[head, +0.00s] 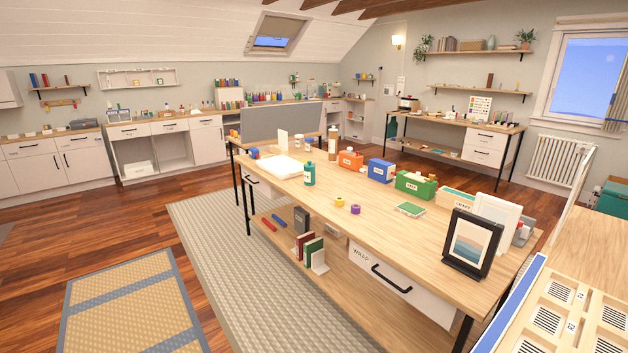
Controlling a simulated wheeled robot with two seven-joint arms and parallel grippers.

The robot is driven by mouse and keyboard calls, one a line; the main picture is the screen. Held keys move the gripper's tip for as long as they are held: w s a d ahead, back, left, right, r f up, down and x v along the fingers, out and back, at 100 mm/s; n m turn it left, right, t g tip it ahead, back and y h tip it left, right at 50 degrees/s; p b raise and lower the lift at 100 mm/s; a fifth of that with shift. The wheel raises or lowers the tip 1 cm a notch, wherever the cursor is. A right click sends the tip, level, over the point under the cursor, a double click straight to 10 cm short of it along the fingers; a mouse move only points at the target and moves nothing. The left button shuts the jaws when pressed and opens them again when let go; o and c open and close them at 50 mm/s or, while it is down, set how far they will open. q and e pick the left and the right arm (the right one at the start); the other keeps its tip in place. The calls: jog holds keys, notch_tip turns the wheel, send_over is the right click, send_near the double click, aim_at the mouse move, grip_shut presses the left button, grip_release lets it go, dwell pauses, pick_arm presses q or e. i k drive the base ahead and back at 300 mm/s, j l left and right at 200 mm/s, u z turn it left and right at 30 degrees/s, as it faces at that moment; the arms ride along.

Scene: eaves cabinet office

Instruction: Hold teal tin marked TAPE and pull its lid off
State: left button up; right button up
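Neither of my grippers shows in the head view. I cannot pick out the teal tin marked TAPE for sure, as the labels are too small to read. A small upright teal container (309,175) with a pale label and a dark top stands near the left front edge of the long wooden table (395,235). A green box (416,185) with a white label stands farther right on the same table. Nothing holds either of them.
A blue box (380,171) and an orange box (350,160) stand left of the green box. A yellow roll (339,203) and a purple roll (355,209) lie at the front edge. A framed picture (472,244) stands at the right.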

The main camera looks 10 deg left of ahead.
aim_at(309, 174)
jog(key=i+j+u, duration=0.8)
jog(key=i+u, duration=0.3)
jog(key=i, duration=0.15)
jog(key=i+j, duration=0.15)
jog(key=i, duration=0.6)
jog(key=i+j+u, duration=0.1)
jog(key=i, duration=0.65)
